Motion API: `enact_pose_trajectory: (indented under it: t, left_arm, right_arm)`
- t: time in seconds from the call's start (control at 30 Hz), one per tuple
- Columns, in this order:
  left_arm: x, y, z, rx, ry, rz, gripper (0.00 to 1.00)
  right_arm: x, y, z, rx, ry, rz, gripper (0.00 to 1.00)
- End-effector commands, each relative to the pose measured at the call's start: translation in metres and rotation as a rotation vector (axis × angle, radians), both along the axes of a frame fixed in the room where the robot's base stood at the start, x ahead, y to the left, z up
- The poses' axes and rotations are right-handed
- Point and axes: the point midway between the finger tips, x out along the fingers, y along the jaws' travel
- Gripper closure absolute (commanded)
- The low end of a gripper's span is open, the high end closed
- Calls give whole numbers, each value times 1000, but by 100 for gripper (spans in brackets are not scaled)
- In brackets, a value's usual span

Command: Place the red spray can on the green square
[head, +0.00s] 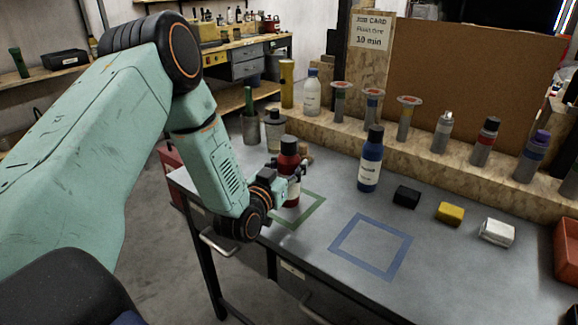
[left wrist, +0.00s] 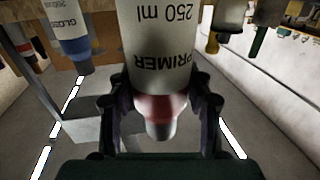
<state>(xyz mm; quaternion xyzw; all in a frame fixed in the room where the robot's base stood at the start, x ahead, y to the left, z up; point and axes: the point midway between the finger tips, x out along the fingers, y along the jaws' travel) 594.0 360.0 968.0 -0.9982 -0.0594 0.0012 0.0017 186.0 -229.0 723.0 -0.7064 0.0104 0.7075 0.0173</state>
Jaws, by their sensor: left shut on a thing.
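The red spray can (head: 289,162) is upright at the left end of the grey bench, with a black cap and a pale label. My left gripper (head: 287,180) is shut around it. In the left wrist view the can's white "PRIMER 250 ml" label (left wrist: 160,50) and red shoulder sit between the two fingers (left wrist: 160,112). The green square (head: 312,211) is a taped outline on the bench. The can's base appears over its back left part; the arm hides some of the outline. I cannot tell whether the base touches the bench. My right gripper is not in view.
A blue spray can (head: 371,160) stands right of the red one, behind an empty blue square (head: 347,245). Several cans and bottles line the wooden ledge (head: 400,150) behind.

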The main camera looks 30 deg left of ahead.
Motion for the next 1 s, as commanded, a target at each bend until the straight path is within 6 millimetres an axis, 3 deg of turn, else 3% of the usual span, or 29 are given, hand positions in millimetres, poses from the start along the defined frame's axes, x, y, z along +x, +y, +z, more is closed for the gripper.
enact_pose_trajectory:
  t: [0.13, 0.17, 0.4, 0.8, 1.0]
  left_arm:
    - [0, 0, -4, 0, -1, 0, 90]
    - [0, 0, -4, 0, 1, 0, 47]
    - [0, 0, -4, 0, 1, 0, 27]
    - [0, 0, 2, 0, 0, 1, 27]
    - [-34, -3, 1, -6, 4, 4, 27]
  right_arm:
    - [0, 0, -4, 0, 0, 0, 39]
    - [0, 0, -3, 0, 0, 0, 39]
    - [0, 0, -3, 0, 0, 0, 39]
    - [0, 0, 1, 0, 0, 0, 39]
    - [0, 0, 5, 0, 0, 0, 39]
